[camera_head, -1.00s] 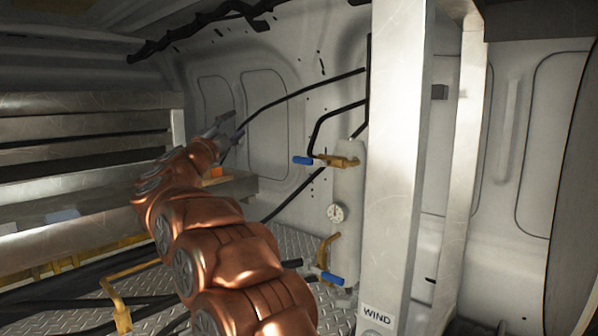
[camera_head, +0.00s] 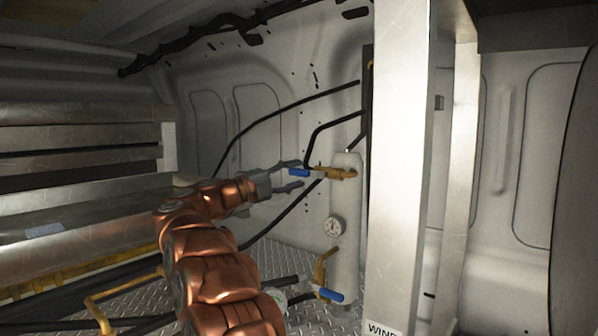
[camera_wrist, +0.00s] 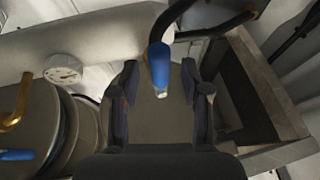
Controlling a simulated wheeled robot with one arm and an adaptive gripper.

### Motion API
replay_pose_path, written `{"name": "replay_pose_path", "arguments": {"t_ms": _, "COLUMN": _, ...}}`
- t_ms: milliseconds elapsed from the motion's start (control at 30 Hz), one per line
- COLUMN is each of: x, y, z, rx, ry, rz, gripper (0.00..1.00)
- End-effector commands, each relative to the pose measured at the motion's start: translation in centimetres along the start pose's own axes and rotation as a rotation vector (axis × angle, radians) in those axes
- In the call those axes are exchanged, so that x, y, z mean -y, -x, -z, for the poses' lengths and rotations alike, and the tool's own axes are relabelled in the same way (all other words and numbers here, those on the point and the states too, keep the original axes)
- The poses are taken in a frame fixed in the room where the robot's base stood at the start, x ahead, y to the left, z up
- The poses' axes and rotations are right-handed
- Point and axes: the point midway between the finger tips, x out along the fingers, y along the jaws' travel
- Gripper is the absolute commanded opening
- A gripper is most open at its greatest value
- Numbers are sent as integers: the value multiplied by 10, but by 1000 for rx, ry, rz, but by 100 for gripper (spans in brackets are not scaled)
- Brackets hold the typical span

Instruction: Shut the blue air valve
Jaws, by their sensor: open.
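The upper blue valve handle (camera_head: 299,172) sits on a brass fitting (camera_head: 336,172) near the top of the pale upright cylinder (camera_head: 345,215). My gripper (camera_head: 297,178) is open, with its fingertips at this handle. In the wrist view the blue handle (camera_wrist: 159,64) lies between the two fingers of my gripper (camera_wrist: 158,88), apart from both as far as I can tell. A second blue handle (camera_head: 331,295) is on the brass fitting at the cylinder's bottom. It also shows at the left of the wrist view (camera_wrist: 16,155).
A round gauge (camera_head: 334,227) is on the cylinder between the valves. Black hoses (camera_head: 322,125) run to the upper fitting. A metal post (camera_head: 396,160) stands right of the cylinder. Shelves (camera_head: 80,140) fill the left side.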

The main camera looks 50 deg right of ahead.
Motion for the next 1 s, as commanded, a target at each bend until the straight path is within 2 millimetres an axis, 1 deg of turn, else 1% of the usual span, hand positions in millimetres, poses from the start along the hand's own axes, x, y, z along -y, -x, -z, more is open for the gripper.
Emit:
{"name": "replay_pose_path", "arguments": {"t_ms": 33, "x": 1, "y": -7, "z": 0, "rx": 0, "ry": 1, "rz": 0, "gripper": 46}}
{"name": "replay_pose_path", "arguments": {"t_ms": 100, "x": 1, "y": -13, "z": -1, "rx": 2, "ry": 1, "rz": 0, "gripper": 46}}
{"name": "replay_pose_path", "arguments": {"t_ms": 200, "x": 1, "y": -19, "z": -1, "rx": 3, "ry": 1, "rz": 0, "gripper": 46}}
{"name": "replay_pose_path", "arguments": {"t_ms": 533, "x": 0, "y": -21, "z": -1, "rx": 5, "ry": 0, "rz": 0, "gripper": 46}}
{"name": "replay_pose_path", "arguments": {"t_ms": 567, "x": 0, "y": -21, "z": -1, "rx": 5, "ry": 0, "rz": 0, "gripper": 44}}
{"name": "replay_pose_path", "arguments": {"t_ms": 900, "x": 0, "y": -20, "z": -2, "rx": 6, "ry": 1, "rz": 0, "gripper": 9}}
{"name": "replay_pose_path", "arguments": {"t_ms": 1000, "x": 0, "y": -20, "z": -2, "rx": 6, "ry": 1, "rz": 0, "gripper": 0}}
